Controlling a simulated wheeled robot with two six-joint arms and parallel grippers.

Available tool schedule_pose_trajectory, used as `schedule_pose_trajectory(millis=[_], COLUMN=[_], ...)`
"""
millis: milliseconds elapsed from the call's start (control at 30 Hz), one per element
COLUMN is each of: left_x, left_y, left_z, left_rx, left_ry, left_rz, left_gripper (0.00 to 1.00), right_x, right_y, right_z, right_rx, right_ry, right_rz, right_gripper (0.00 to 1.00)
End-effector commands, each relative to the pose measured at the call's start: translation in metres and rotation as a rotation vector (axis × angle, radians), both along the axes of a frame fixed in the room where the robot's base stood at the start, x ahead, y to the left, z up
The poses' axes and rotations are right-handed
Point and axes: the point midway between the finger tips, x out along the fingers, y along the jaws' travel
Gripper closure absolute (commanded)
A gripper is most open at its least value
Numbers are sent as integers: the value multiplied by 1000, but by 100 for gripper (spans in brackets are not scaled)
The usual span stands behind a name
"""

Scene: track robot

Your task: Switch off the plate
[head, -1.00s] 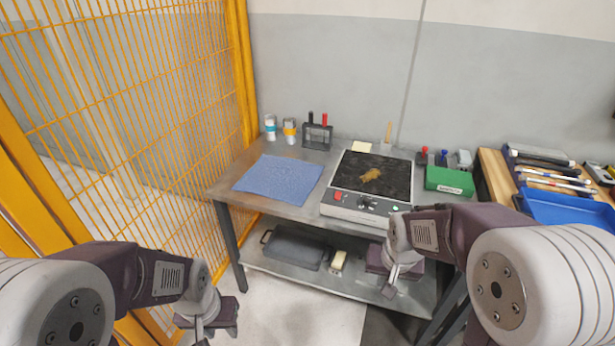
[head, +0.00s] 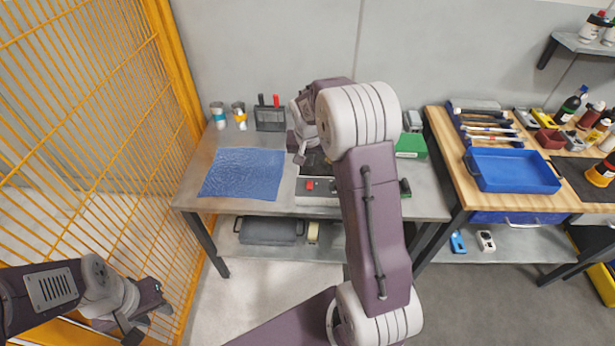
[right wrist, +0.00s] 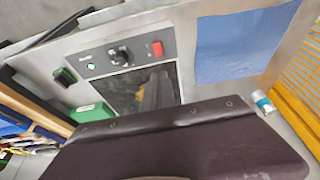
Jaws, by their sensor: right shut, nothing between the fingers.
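The hot plate (head: 318,199) stands on the metal table, mostly hidden behind my right arm in the head view. Its red switch (head: 309,185) shows at the left of its front panel. In the right wrist view the panel carries the red switch (right wrist: 157,48), a black knob (right wrist: 120,55) and a green lamp (right wrist: 91,66) that looks lit. My right gripper (head: 300,157) is shut and empty above the plate, apart from the switch; its fingers (right wrist: 155,92) show over the dark top. My left gripper (head: 133,330) hangs low at the left, its jaws unclear.
A blue cloth (head: 242,173) lies left of the plate, and a green box (head: 411,145) stands right of it. Behind are cups and a black holder (head: 270,119). A yellow fence (head: 90,130) bounds the left. A wooden bench (head: 448,160) with a blue tray (head: 513,171) stands right.

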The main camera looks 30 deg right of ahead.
Motion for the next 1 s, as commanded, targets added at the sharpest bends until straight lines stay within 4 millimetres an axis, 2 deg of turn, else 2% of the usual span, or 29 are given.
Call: schedule_pose_trajectory(millis=[167,500,700,833,1000], left_x=[0,0,0,0,0], left_y=[0,0,0,0,0], left_z=[0,4,6,6,6], left_rx=[0,0,0,0,0], left_ry=[-1,0,-1,-1,-1], left_rz=[0,0,0,0,0], left_gripper=[64,64,64,64,64], right_x=[3,24,30,32,32], right_y=[-2,-15,-19,-20,-20], right_z=[-14,-83,-117,-129,-134], right_rx=[1,1,1,0,0], right_ry=[3,4,4,1,0], right_rz=[0,2,2,1,1], right_gripper=[100,100,100,100,100])
